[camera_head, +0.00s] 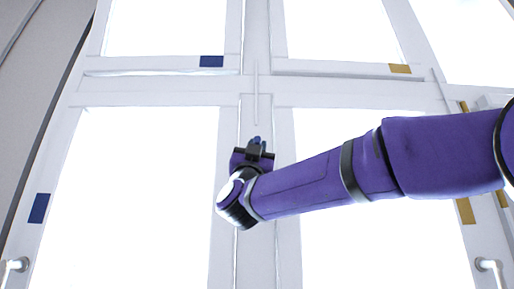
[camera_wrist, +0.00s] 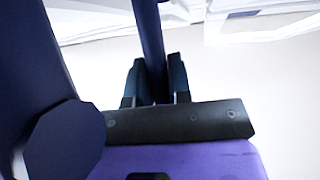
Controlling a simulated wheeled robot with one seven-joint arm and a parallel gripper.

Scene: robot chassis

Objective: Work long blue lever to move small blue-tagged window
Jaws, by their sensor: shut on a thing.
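My gripper (camera_head: 254,146) is at the central upright between the lower windows. In the wrist view, its two dark fingers (camera_wrist: 156,82) are shut on the long blue lever (camera_wrist: 149,35), a dark blue bar running up between them. In the head view, the lever cannot be made out clearly at the gripper. The small blue-tagged window (camera_head: 165,30) is the upper left pane, with its blue tag (camera_head: 211,61) on the lower frame. I cannot tell whether this window is ajar.
A larger lower left window (camera_head: 135,190) has a blue tag (camera_head: 38,208) and a white handle (camera_head: 14,265). The upper right window (camera_head: 340,28) has an ochre tag (camera_head: 400,69). Another white handle (camera_head: 489,265) is at lower right. My purple arm crosses the lower right window.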

